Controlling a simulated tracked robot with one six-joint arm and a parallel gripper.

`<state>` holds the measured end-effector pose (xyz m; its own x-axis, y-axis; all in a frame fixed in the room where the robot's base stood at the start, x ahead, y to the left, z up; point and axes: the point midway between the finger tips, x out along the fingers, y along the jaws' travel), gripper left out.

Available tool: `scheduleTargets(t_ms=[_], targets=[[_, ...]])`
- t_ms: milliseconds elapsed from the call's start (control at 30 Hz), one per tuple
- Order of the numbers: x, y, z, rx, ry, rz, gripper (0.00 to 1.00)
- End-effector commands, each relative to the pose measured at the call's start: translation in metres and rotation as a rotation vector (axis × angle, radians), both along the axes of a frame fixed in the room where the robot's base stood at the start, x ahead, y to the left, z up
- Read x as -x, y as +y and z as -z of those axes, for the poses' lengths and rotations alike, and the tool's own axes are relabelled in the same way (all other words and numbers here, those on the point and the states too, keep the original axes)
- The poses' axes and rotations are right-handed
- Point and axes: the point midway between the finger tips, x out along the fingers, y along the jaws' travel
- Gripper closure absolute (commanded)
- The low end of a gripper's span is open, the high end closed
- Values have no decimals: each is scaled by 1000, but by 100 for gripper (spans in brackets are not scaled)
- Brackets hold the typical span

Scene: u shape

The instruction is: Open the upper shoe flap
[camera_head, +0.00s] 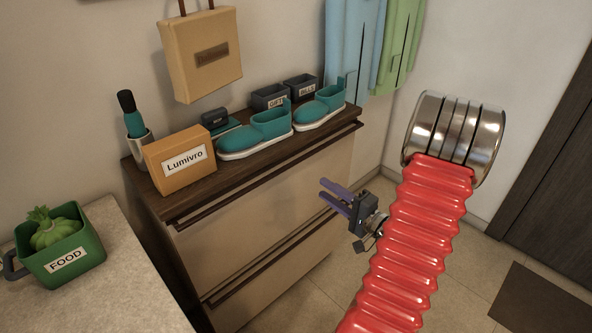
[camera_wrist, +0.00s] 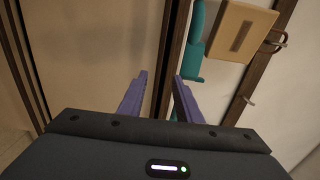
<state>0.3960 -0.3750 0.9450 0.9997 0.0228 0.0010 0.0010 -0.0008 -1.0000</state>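The shoe cabinet stands against the wall with two beige flaps. Its upper flap (camera_head: 245,205) looks closed, with a long dark handle strip along its top edge. The lower flap (camera_head: 275,280) is beneath it. My gripper (camera_head: 325,191) is in front of the upper flap, towards its right end, with its purple fingers apart and nothing seen between them. In the sideways wrist view, the gripper (camera_wrist: 160,76) faces the upper flap (camera_wrist: 100,55), and the dark handle strip (camera_wrist: 168,60) runs between the fingertips. I cannot tell whether they touch it.
On the cabinet top stand an orange Lumivro box (camera_head: 180,160), teal shoes (camera_head: 257,133) and small dark boxes (camera_head: 270,97). A bag (camera_head: 202,55) hangs above. A counter with a green FOOD bin (camera_head: 62,245) is at left. Floor shows right of the cabinet.

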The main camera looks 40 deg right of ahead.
Motion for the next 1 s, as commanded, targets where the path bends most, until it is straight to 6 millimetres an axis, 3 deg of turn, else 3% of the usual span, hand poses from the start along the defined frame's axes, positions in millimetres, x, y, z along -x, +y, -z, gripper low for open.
scheduleTargets(t_ms=[267, 467, 1000], targets=[[-2, 1, 0, 0, 1, -4, 69], [-15, 2, -1, 0, 0, -7, 69], [-90, 6, 0, -1, 1, -9, 69]])
